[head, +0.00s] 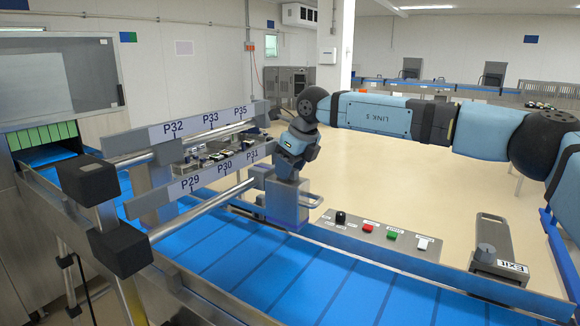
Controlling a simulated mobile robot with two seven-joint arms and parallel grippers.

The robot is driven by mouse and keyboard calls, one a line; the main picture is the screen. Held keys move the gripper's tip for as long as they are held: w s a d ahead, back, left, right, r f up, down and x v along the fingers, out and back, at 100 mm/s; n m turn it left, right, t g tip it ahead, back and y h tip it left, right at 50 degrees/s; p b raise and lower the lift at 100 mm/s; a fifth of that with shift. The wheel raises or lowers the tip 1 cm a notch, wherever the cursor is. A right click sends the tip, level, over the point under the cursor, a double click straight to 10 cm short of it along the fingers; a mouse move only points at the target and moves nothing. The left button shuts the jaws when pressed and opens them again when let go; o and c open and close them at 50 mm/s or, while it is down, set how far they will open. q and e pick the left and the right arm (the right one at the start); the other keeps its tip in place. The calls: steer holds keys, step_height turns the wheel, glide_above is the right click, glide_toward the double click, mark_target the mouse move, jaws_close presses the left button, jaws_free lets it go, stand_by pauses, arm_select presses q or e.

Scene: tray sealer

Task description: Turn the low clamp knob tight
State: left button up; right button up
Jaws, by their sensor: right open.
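My right gripper (288,166) reaches in from the right in the head view and points down. It is open, just above the grey clamp post (286,204) at the near right end of the guide rails. The low rail (215,175), labelled P29, P30 and P31, runs left from there. I cannot make out the low clamp knob; the gripper and wrist cover part of this area, and I cannot tell whether they touch anything. My left gripper is not in view.
Blue conveyor belt (330,283) runs below the rails. The upper rail (211,124) lies behind. Dark blocks (122,250) stand at the left. A button panel (378,232) with a black knob (341,217) and an EXIT bracket (494,240) with a grey knob (485,253) are at right.

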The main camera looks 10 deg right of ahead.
jaws_close()
